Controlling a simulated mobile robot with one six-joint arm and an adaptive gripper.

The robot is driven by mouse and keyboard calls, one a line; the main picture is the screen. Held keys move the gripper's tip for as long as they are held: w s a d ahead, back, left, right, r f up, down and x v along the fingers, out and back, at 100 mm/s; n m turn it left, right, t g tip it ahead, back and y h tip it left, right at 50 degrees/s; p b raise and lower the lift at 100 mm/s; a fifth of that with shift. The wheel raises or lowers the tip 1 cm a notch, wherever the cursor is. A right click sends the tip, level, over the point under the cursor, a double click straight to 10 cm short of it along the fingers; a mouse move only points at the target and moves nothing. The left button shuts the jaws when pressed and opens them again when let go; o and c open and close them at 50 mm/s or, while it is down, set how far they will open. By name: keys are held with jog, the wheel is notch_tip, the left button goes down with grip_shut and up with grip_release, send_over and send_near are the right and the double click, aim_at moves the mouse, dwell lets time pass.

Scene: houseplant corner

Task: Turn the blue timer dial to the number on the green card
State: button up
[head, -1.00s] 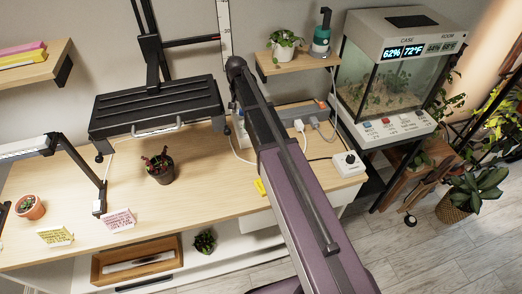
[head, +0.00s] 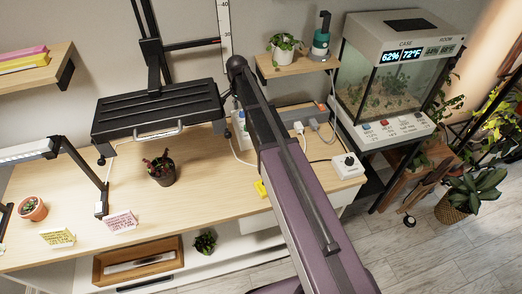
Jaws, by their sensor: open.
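I cannot make out a blue timer dial or a green card in the head view. A white box with a dark round knob (head: 348,165) sits on the right end of the wooden desk (head: 215,175); its markings are too small to read. A yellow card (head: 58,238) and a pink card (head: 121,221) with writing stand at the desk's front left. A small yellow piece (head: 261,188) shows beside my arm. My arm crosses the middle of the view and hides part of the desk. My gripper is not in view.
A potted plant (head: 161,168) stands mid-desk below a black raised shelf (head: 158,110). A lamp (head: 28,148) and a small cactus pot (head: 33,209) are at left. A glass terrarium (head: 395,85) stands at right. White plugs (head: 299,128) and cables lie behind my arm.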

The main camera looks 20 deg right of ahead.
jog(key=shift+r+p, duration=6.05)
jog(key=shift+r, duration=0.35)
jog(key=s+f+n+b, duration=0.5)
jog(key=s, duration=0.7)
jog(key=s+f+n+b, duration=0.6)
jog(key=s, duration=0.6)
jog(key=shift+s+d+f+t, duration=0.2)
jog(key=shift+s+d+t, duration=0.05)
jog(key=shift+d+t, duration=0.1)
